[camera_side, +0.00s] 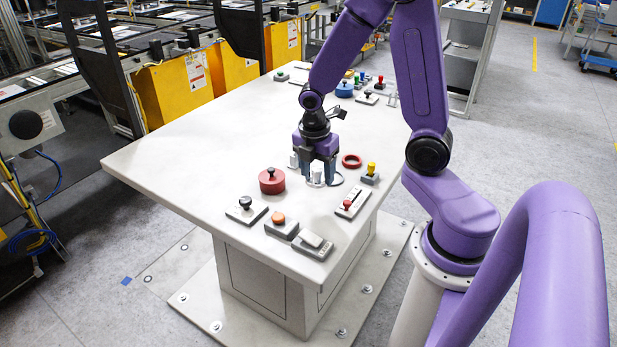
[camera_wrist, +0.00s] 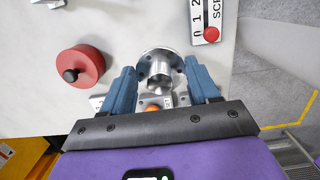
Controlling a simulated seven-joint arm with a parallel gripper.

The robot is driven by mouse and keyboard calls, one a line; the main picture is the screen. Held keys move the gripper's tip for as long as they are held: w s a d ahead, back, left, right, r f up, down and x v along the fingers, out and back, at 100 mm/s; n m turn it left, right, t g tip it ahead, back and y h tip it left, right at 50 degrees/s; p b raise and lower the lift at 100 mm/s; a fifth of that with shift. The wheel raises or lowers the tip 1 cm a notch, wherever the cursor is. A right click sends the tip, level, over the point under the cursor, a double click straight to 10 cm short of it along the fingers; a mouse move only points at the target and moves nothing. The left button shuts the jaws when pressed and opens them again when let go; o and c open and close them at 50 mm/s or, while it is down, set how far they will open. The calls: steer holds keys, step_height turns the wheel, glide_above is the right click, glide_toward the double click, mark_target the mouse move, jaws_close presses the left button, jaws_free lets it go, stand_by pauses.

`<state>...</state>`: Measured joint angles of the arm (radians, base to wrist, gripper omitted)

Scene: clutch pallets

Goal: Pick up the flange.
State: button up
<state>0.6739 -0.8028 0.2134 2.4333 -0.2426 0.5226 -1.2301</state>
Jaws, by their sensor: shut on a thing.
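The flange is a silver metal part with a round base disc and a narrower hub. In the wrist view the flange (camera_wrist: 160,68) sits between the two blue fingers of my gripper (camera_wrist: 160,80), which is shut on it. In the side view my gripper (camera_side: 317,166) points down over the white table, with the pale flange (camera_side: 317,178) at its fingertips. The fingers hide part of the flange in the side view. The flange is at or very close to the table top; I cannot tell if there is a gap beneath it.
On the table (camera_side: 215,150), a red knobbed cylinder (camera_side: 271,181) stands left of my gripper and a red ring (camera_side: 351,160) lies to its right. An orange button box (camera_side: 281,225), a black-knobbed block (camera_side: 246,209) and a red-knobbed slider (camera_side: 352,202) are in front.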

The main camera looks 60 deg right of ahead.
steer(key=shift+s+a+r, duration=1)
steer(key=shift+s+r, duration=1.3)
steer(key=shift+s, duration=2.25)
steer(key=w+d+f+m, duration=0.2)
steer(key=w+d+f, duration=0.1)
steer(key=w+d, duration=0.35)
steer(key=w+d+f+m, duration=0.3)
steer(key=w+d, duration=0.2)
steer(key=d, duration=0.3)
steer(key=shift+g, duration=0.3)
steer(key=shift+a+f, duration=0.1)
steer(key=shift+f, duration=2.8)
steer(key=shift+f, duration=0.3)
